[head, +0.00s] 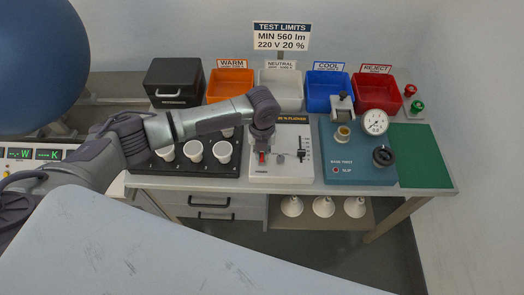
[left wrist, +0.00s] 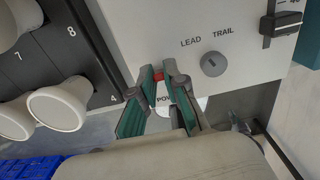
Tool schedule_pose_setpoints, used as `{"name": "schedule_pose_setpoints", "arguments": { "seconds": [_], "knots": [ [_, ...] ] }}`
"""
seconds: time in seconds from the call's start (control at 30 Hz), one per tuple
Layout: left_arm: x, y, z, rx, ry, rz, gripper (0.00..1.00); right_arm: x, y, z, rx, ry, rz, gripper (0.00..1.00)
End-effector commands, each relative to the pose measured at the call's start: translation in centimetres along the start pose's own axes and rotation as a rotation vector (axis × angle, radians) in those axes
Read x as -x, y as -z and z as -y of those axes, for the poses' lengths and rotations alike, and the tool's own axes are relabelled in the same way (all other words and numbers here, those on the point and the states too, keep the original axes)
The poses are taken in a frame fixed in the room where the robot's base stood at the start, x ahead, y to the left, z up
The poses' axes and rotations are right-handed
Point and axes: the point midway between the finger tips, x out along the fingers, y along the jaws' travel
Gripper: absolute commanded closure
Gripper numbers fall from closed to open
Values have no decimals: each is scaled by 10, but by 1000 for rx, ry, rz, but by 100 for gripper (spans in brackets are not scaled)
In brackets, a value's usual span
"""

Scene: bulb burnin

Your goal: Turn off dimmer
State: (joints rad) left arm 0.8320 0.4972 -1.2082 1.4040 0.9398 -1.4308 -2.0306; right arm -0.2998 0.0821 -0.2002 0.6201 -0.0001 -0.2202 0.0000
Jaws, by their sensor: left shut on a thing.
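The dimmer is a white panel box (head: 285,174) in the middle of the bench in the head view. A red power switch (head: 262,157) is at its left front, above a POWER label. A LEAD/TRAIL knob (left wrist: 213,64) and a black slider (head: 303,147) are to its right. My left gripper (head: 263,147) reaches down over the box. In the left wrist view, the left gripper's fingertips (left wrist: 160,74) are closed around the red switch (left wrist: 158,76), which shows as a small red patch between them. Which way the switch is set cannot be seen. My right gripper is not in view.
A black rack (head: 205,172) with several white bulbs stands left of the dimmer. A blue tester panel (head: 355,173) with a gauge (head: 375,122) stands right. Orange, white, blue and red bins (head: 386,103) line the back. A green mat (head: 425,160) is clear.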

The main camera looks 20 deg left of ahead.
Motion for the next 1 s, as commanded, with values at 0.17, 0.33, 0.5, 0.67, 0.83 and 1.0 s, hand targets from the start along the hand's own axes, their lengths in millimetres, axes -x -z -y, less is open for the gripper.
{"name": "schedule_pose_setpoints", "arguments": {
  "seconds": [0.17,0.33,0.5,0.67,0.83,1.0],
  "knots": [
    [4,2,0,-2,0,54,100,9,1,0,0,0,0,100],
    [6,7,0,-4,1,159,100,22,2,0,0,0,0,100],
    [7,14,0,-5,2,307,100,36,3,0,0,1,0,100],
    [5,20,0,-3,3,457,100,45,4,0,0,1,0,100],
    [2,27,1,-1,3,615,100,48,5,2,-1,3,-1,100],
    [-2,32,1,1,3,761,100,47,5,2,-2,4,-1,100]
  ]
}}
